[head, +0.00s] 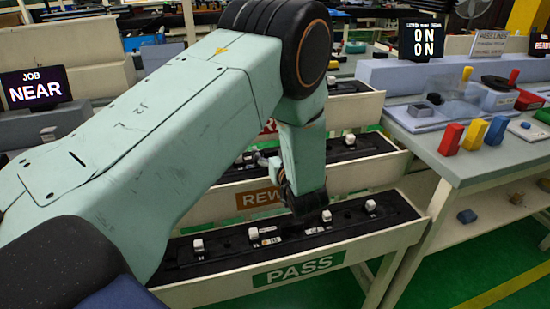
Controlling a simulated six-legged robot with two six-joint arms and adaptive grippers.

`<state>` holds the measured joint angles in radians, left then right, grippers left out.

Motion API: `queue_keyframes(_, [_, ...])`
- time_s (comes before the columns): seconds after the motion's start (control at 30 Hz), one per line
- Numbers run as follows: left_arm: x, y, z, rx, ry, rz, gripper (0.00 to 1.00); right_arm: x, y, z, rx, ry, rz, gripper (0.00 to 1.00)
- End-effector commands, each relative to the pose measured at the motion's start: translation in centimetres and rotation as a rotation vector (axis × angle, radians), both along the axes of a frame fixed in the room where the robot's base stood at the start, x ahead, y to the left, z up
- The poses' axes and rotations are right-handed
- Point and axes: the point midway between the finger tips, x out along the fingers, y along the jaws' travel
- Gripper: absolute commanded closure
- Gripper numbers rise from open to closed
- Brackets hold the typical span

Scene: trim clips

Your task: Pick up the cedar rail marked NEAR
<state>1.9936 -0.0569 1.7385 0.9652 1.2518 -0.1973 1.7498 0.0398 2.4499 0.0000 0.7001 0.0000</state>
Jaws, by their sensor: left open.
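My left arm comes in from the left and crosses the middle of the head view. Its gripper (291,198) points down at the back edge of the PASS tray (205,291); it is small, dark and partly hidden by my wrist, and it looks empty. The tray holds dark strips with several white clips, one at the left (198,244) and one at the right (370,206). Small pale labels sit near the middle, too small to read. I cannot tell which piece is the cedar rail marked NEAR. My right gripper is not in view.
A screen (35,88) at left reads JOB NEAR. Behind the PASS tray is a tray with a partly hidden sign (258,200) starting REW. At right, a grey bench (485,165) carries red (450,140), yellow (475,134) and blue (496,130) blocks.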

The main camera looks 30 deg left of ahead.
Motion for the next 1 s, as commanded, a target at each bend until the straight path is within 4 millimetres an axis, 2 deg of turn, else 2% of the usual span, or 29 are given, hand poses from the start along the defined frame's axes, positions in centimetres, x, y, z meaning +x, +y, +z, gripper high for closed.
queue_keyframes(0.07, [0.06,-0.05,0.01,0.0,0.0,0.0,0.17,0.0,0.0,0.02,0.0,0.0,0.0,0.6])
queue_keyframes(0.17, [0.05,-0.07,0.0,0.0,0.0,0.0,0.25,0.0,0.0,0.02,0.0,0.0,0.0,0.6])
queue_keyframes(0.9, [0.02,-0.08,0.03,-0.001,-0.001,0.0,0.87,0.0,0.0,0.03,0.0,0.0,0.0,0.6])
queue_keyframes(1.0, [0.08,-0.08,0.12,0.0,-0.003,-0.001,0.89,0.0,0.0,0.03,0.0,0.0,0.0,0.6])
